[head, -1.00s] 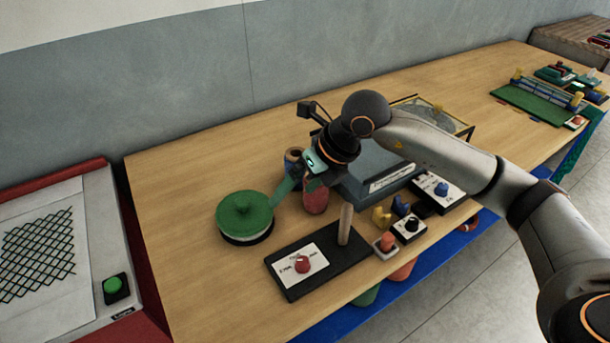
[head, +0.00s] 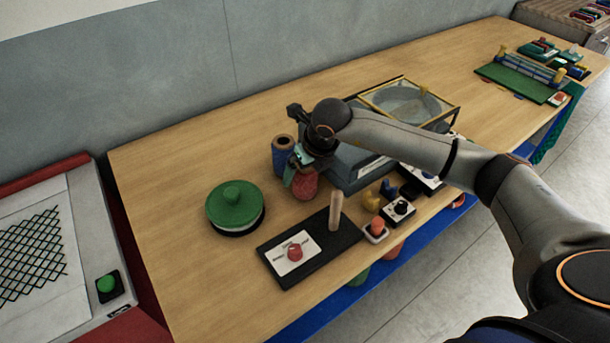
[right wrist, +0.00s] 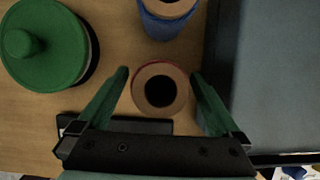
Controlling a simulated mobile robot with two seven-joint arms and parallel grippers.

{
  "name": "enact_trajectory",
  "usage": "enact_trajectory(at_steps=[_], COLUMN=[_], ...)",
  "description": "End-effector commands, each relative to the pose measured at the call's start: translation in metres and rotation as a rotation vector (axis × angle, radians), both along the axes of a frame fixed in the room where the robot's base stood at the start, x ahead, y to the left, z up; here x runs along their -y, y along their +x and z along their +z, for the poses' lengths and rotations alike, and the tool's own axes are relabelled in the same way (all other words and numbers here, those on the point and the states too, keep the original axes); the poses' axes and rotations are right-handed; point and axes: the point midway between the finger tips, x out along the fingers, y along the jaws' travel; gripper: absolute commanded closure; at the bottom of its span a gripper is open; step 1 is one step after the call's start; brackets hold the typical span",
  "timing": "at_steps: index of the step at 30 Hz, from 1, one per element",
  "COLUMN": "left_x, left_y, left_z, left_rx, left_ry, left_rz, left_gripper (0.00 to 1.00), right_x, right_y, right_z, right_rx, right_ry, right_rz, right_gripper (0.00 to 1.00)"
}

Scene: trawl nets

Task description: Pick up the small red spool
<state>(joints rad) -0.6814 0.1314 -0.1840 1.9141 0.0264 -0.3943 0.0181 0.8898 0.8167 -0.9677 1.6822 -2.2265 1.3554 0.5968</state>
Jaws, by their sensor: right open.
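The small red spool (head: 304,184) stands upright on the wooden table, between the green-lidded round container and the grey machine. In the right wrist view I look down on its tan top with a dark hole (right wrist: 160,90). My right gripper (head: 298,178) is above and around it, and hides part of it in the head view. In the right wrist view its two green fingers (right wrist: 160,92) are open, one on each side of the spool, with a gap showing on both sides. My left gripper is not in view.
A blue spool (head: 283,157) stands just behind the red one. The green-lidded container (head: 234,204) is to the left. The grey machine (head: 352,170) is close on the right. A black board with a wooden peg (head: 322,240) lies in front.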

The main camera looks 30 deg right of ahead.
Motion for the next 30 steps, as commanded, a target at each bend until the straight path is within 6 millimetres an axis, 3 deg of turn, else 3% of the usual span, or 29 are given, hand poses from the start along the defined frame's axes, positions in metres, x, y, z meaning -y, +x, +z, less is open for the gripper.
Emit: enact_trajectory(at_steps=[6, 13, 30], left_x=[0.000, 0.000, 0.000], left_y=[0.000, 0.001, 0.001], left_z=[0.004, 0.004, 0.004], left_rx=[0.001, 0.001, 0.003], left_ry=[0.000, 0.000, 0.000], left_rz=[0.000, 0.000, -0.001], left_gripper=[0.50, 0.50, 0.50], right_x=[-0.001, -0.001, -0.001], right_y=[0.009, 0.009, 0.009], right_z=[-0.021, -0.022, -0.021], right_rx=[-0.001, 0.001, 0.002], right_ry=[0.000, 0.000, 0.000], right_rz=[-0.001, 0.000, 0.000], right_gripper=[0.00, 0.01, 0.65])
